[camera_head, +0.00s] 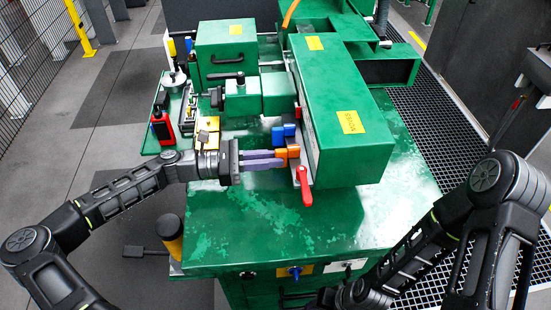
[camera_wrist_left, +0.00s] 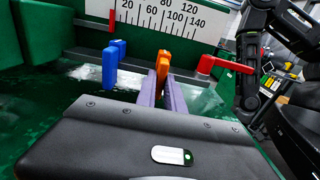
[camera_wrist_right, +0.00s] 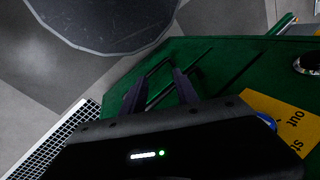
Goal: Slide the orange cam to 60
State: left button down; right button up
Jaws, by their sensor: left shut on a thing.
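The orange cam (camera_head: 293,151) sits at the front face of the green machine's long box, and it also shows in the left wrist view (camera_wrist_left: 163,60). My left gripper (camera_head: 280,158) reaches in from the left, its purple fingers shut on the orange cam. In the left wrist view the white scale (camera_wrist_left: 165,18) stands behind; the cam appears below the stretch between 60 and 100, but the angle makes the exact reading unclear. My right gripper (camera_wrist_right: 158,88) is open and empty, low by the machine's green side.
Blue cams (camera_head: 283,132) sit just beyond the orange one. A red lever (camera_head: 303,187) stands close on the near side. The green tabletop in front is clear.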

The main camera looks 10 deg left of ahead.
pick_arm(q)
jog(key=shift+w+a, duration=0.25)
jog(key=shift+w, duration=0.6)
jog(key=shift+w+a, duration=0.2)
jog(key=shift+w, duration=0.65)
jog(key=c, duration=1.2)
grip_release()
jog(key=shift+c, duration=0.2)
jog(key=shift+a, duration=0.2)
jog(key=shift+p+v, duration=0.45)
jog(key=shift+v, duration=2.25)
jog(key=shift+s+a, duration=0.1)
